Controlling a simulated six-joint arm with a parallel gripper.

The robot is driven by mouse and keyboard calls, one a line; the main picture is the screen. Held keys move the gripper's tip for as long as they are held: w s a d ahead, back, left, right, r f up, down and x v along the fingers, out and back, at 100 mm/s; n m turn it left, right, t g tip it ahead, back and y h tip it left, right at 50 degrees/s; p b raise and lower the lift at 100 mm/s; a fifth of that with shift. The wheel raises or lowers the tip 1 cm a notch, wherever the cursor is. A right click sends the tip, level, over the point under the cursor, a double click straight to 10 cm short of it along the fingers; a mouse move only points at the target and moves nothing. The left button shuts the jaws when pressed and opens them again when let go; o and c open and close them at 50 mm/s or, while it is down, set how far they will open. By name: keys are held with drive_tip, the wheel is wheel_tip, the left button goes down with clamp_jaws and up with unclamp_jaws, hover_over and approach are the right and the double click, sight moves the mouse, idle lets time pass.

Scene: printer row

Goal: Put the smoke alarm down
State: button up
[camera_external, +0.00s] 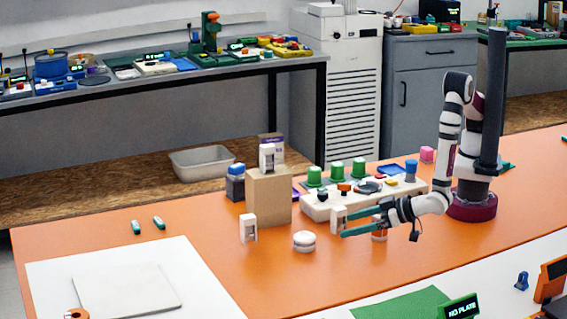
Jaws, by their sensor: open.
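A round white smoke alarm (304,241) rests flat on the orange table (190,262), to the left of my gripper and apart from it. My gripper (347,224) reaches left from the arm, low over the table, with its two green fingers spread open. No object is clearly held between the fingers. A small white block-like item (338,217) stands near the fingertips; I cannot tell whether it touches them.
A white device with a slot (248,229) stands left of the alarm. A brown box (269,199) stands behind, beside a white panel with green knobs (318,206). An orange-and-white item (379,235) is partly hidden under my gripper. The table's left middle is mostly clear.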

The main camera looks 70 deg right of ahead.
drive_tip(key=w+d+r+m+g+y, duration=0.35)
drive_tip(key=w+d+r+g, duration=0.35)
drive_tip(key=r, duration=0.4)
drive_tip(key=s+d+r+m+g+h, duration=0.1)
drive_tip(key=s+d+r+g, duration=0.1)
drive_tip(key=s+d, duration=0.9)
drive_tip(key=s+d+r+m+g+h, duration=0.1)
drive_tip(key=s+d+r+m+g, duration=0.1)
drive_tip(key=s+d, duration=0.9)
drive_tip(key=d+r+g, duration=0.1)
drive_tip(key=d+g, duration=0.1)
drive_tip(key=d, duration=0.1)
drive_tip(key=shift+g+h, duration=0.3)
drive_tip(key=shift+h, duration=0.05)
drive_tip(key=shift+a, duration=0.1)
drive_tip(key=shift+w, duration=0.1)
